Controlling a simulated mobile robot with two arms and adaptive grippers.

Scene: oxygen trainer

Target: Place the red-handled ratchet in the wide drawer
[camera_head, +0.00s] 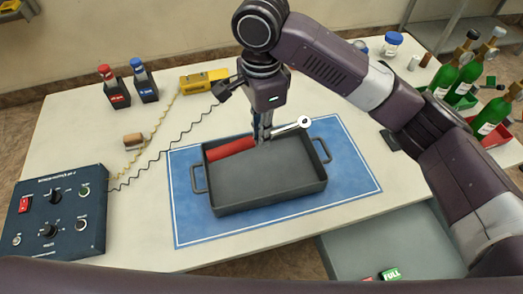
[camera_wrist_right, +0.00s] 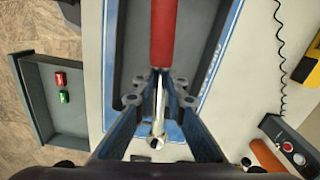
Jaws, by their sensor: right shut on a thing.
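The red-handled ratchet has a red grip (camera_head: 231,148) and a silver shaft and head. It lies across the far part of the dark tray (camera_head: 270,190) in the head view; I cannot tell whether it touches the tray. My right gripper (camera_head: 263,136) is shut on its shaft, pointing down. In the right wrist view, the red grip (camera_wrist_right: 163,35) extends beyond the fingertips (camera_wrist_right: 160,78), and the head sits between the fingers. The wide grey drawer (camera_head: 400,232) is open at the lower right, with a red and a green tag inside. My left gripper is out of view.
The tray stands on a blue mat (camera_head: 187,222). Most of the drawer floor is bare.

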